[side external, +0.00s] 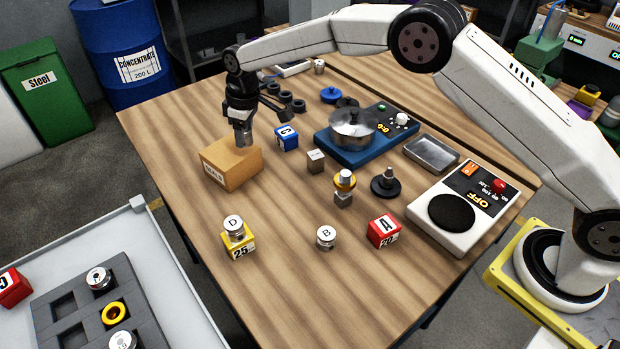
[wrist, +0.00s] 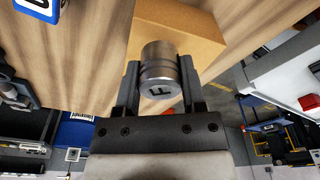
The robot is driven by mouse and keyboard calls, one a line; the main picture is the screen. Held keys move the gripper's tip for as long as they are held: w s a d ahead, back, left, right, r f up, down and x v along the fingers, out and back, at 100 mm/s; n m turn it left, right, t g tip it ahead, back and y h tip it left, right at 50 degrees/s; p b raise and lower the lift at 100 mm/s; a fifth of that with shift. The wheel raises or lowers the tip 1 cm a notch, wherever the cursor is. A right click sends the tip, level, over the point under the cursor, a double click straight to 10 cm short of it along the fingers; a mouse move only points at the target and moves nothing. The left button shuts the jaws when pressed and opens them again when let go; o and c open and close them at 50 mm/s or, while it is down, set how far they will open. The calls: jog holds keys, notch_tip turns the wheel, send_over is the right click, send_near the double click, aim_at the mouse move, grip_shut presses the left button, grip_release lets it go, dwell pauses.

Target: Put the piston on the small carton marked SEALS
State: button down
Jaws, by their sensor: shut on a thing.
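The small tan carton (side external: 226,172), with a white label on its front, stands on the wooden table at the left. My gripper (side external: 243,136) is over the carton's top, pointing down, and is shut on a metal piston (wrist: 160,66). The piston is a grey cylinder whose end is marked F. In the side view it shows only as a small grey piece between the fingers. The carton's top (wrist: 205,36) lies just beyond the piston in the wrist view. Whether the piston touches the carton or hangs just above it, I cannot tell.
A blue cube marked C (side external: 286,138) stands close right of the carton. A yellow cube (side external: 238,246) with a piston D on it, piston B (side external: 326,238) and a red cube (side external: 383,231) stand nearer the front.

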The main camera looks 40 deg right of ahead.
aim_at(250, 129)
jog(key=shift+f, duration=1.1)
jog(key=shift+f, duration=0.1)
jog(key=shift+c, duration=0.9)
grip_release()
jog(key=r, duration=0.8)
jog(key=s+d+r, duration=0.1)
jog(key=r, duration=0.3)
jog(key=shift+s, duration=0.1)
